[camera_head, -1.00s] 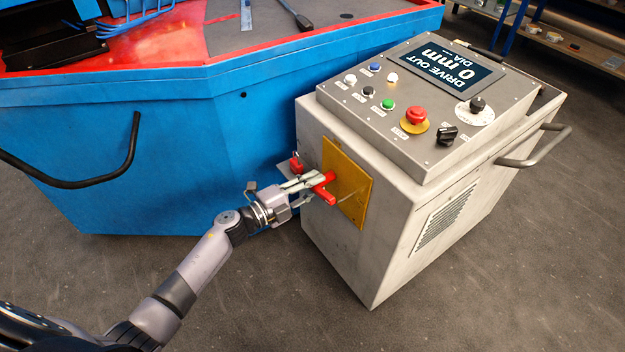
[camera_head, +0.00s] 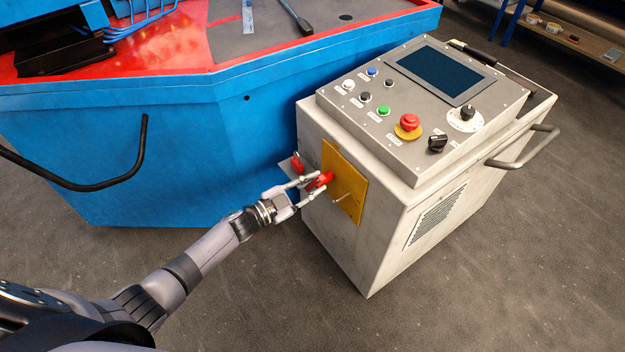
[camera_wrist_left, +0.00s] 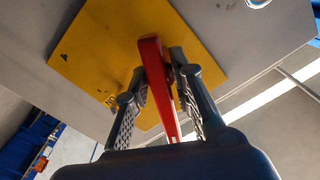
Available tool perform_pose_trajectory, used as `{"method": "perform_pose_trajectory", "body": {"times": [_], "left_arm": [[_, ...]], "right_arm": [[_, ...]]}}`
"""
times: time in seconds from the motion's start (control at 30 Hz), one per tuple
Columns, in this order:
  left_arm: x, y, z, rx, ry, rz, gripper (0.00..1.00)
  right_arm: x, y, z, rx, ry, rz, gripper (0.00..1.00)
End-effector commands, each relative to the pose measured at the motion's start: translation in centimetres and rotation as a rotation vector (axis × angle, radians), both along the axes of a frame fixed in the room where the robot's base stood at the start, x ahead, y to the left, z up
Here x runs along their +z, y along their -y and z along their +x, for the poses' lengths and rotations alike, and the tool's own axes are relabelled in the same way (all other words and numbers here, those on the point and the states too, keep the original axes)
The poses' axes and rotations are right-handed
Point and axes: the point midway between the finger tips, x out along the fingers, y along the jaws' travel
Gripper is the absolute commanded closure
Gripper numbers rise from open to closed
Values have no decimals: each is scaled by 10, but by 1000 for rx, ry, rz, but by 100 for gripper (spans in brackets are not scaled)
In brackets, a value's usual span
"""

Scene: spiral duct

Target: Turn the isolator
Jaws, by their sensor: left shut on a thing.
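The isolator is a red handle (camera_head: 319,181) on a yellow plate (camera_head: 347,178) on the side of the grey control cabinet (camera_head: 335,245). My left gripper (camera_head: 313,187) is shut on the red handle. In the left wrist view the red handle (camera_wrist_left: 160,85) stands between the two fingers (camera_wrist_left: 160,95), in front of the yellow plate (camera_wrist_left: 120,50). The handle's hub is partly hidden by the fingers in the head view. The cabinet's screen (camera_head: 440,73) is dark. My right gripper is not in view.
A small red padlock-like item (camera_head: 297,163) sits on a bracket just left of the plate. A blue machine (camera_head: 180,150) with a black handle stands close on the left. The cabinet top carries buttons and a red emergency stop (camera_head: 409,122). The floor in front is clear.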

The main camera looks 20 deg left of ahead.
Motion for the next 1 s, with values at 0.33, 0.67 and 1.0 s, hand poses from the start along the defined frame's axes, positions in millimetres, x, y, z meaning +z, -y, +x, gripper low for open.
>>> {"method": "perform_pose_trajectory", "body": {"times": [0.33,0.67,1.0], "left_arm": [[1,-1,0,2,-184,-233,100],[0,-2,1,3,-292,-372,100],[0,-2,1,3,-324,-416,100]], "right_arm": [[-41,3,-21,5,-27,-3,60],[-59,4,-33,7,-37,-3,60],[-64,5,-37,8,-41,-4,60]]}}
